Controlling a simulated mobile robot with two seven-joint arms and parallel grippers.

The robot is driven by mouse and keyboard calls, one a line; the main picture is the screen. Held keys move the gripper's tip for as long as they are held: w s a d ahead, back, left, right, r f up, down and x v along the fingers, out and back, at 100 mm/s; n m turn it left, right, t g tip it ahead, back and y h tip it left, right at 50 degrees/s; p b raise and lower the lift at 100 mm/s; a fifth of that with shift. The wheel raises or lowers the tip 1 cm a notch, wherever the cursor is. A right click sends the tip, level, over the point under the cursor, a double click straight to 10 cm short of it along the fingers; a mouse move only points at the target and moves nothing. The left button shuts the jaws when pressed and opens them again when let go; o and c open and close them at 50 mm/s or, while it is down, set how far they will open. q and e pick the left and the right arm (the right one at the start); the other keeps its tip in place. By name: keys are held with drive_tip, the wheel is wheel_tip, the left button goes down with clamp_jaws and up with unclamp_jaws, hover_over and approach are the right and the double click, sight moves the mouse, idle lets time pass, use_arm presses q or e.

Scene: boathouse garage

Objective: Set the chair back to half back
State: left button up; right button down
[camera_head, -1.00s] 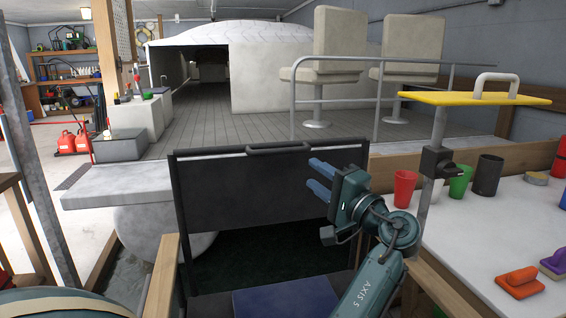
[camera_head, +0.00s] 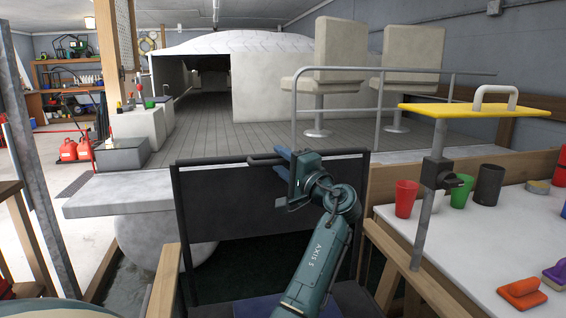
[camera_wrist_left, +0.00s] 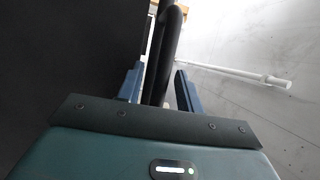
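The chair back (camera_head: 228,205) is a dark, broad panel in a black frame, standing close to upright in front of me in the head view. A black handle (camera_head: 262,161) runs along the middle of its top edge. My left gripper (camera_head: 281,165) is at the right part of this handle, and hides part of it. In the left wrist view the black handle bar (camera_wrist_left: 166,58) lies between my two blue fingers (camera_wrist_left: 159,88), which stand apart with gaps beside the bar. The seat is mostly hidden behind my arm. My right gripper is not in view.
A white table (camera_head: 455,255) on the right holds a red cup (camera_head: 405,198), a green cup (camera_head: 460,192) and a black cup (camera_head: 488,185). A post with a yellow board (camera_head: 470,109) rises close right of my arm. A metal post (camera_head: 40,170) stands at left.

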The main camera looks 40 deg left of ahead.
use_arm(q)
drive_tip(key=shift+c, duration=0.4)
clamp_jaws()
